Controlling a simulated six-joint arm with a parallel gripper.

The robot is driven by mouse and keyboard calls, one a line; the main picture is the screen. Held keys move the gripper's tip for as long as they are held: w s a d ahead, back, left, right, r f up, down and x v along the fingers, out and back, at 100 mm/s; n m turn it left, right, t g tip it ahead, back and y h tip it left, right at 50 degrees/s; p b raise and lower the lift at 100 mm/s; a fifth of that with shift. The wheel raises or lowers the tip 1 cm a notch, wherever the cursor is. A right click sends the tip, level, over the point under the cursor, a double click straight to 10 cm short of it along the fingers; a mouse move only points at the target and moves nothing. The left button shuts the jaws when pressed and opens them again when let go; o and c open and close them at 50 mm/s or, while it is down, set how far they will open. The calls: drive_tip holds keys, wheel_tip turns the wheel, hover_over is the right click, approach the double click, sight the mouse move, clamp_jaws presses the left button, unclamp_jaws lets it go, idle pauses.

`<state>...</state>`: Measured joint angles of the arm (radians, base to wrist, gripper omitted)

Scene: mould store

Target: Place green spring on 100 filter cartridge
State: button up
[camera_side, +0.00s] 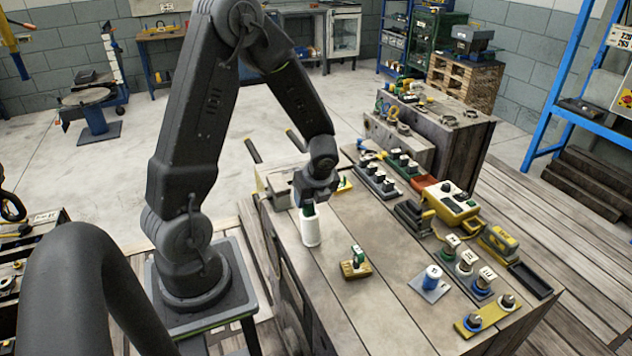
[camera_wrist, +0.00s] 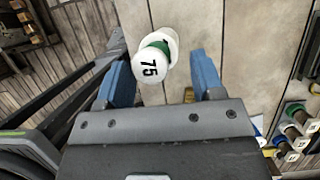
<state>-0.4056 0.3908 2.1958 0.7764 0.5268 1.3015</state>
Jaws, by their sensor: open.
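A white cylinder (camera_side: 311,232) stands upright near the left edge of the bench, with a green part (camera_side: 308,209) at its top. In the wrist view, a white round face marked 75 (camera_wrist: 150,68) shows beside the green part (camera_wrist: 158,47), with more white behind it. My gripper (camera_side: 312,197) is just above and around the top of this stack. In the wrist view, the blue fingers (camera_wrist: 162,82) are apart, with the marked face between and just beyond their tips. Another green piece (camera_side: 358,254) with a white label stands in a small yellowish block. I cannot read 100 anywhere.
A blue-and-white cylinder (camera_side: 432,277) stands on a grey plate to the right. A yellow plate (camera_side: 487,313) with two pieces lies at the front right. The bench middle is mostly clear.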

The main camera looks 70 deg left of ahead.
drive_tip(key=s+d+r+n+t+h, duration=0.1)
drive_tip(key=d+r+n, duration=0.3)
drive_tip(key=d+r, duration=0.3)
drive_tip(key=s+d+r+n+t, duration=0.2)
drive_tip(key=d+r+n, duration=0.25)
drive_tip(key=r, duration=0.55)
drive_tip(key=s+d+r+n+t+h, duration=0.2)
drive_tip(key=s+d+r+n, duration=0.3)
drive_tip(key=d+n, duration=0.4)
drive_tip(key=shift+s+t+h, duration=0.3)
drive_tip(key=shift+s+h, duration=0.4)
drive_tip(key=shift+s, duration=0.15)
drive_tip(key=shift+n, duration=0.25)
